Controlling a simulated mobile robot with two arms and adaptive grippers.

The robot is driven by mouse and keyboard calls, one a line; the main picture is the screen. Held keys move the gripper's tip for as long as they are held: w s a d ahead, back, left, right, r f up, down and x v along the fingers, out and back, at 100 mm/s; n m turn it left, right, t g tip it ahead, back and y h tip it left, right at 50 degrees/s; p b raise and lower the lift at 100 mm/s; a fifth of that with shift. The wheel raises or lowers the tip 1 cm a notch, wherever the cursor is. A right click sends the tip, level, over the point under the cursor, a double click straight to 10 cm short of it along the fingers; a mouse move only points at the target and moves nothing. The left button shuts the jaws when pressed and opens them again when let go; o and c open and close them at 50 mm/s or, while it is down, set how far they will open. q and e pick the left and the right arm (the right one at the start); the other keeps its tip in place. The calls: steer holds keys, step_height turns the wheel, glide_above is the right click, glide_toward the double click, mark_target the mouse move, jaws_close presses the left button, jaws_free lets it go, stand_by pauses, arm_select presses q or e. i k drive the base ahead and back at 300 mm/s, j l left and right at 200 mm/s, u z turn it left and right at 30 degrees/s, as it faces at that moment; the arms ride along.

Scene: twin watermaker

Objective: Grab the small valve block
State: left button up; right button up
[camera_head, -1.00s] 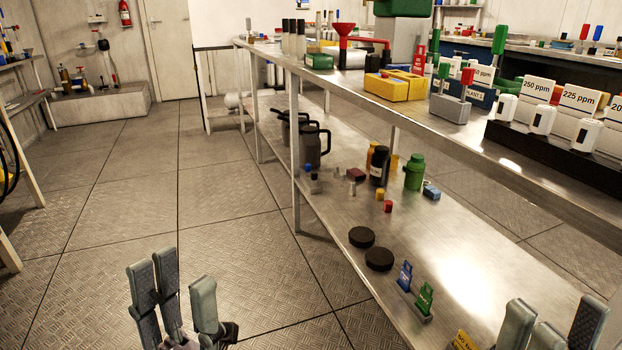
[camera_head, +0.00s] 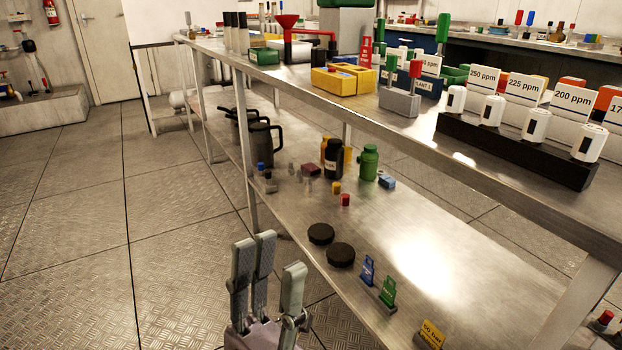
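Several small blocks lie on the lower shelf; I cannot tell for certain which is the small valve block. They include a dark red block (camera_head: 311,170), a blue block (camera_head: 387,183), a yellow piece (camera_head: 336,188), a red piece (camera_head: 345,200) and a small grey piece with a blue top (camera_head: 265,176). On the upper shelf sits a larger grey block (camera_head: 399,102) with red and green handles. My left gripper (camera_head: 270,258) is open and empty, its fingers pointing up, left of the lower shelf's front edge in the picture. My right gripper is out of view.
The metal bench (camera_head: 440,295) has a lower shelf with two black discs (camera_head: 330,243), blue and green tags (camera_head: 378,283), bottles (camera_head: 334,160) and black jugs (camera_head: 262,145). A bench leg (camera_head: 249,170) stands near my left gripper. Floor at left is clear.

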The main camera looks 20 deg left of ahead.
mark_target(268, 185)
steer(key=i+j+z, duration=0.2)
steer(key=j+z, duration=0.3)
steer(key=j, duration=0.5)
steer(key=j+z, duration=0.45)
steer(key=j, duration=1.95)
steer(key=j+z, duration=0.15)
steer(key=j, duration=1.25)
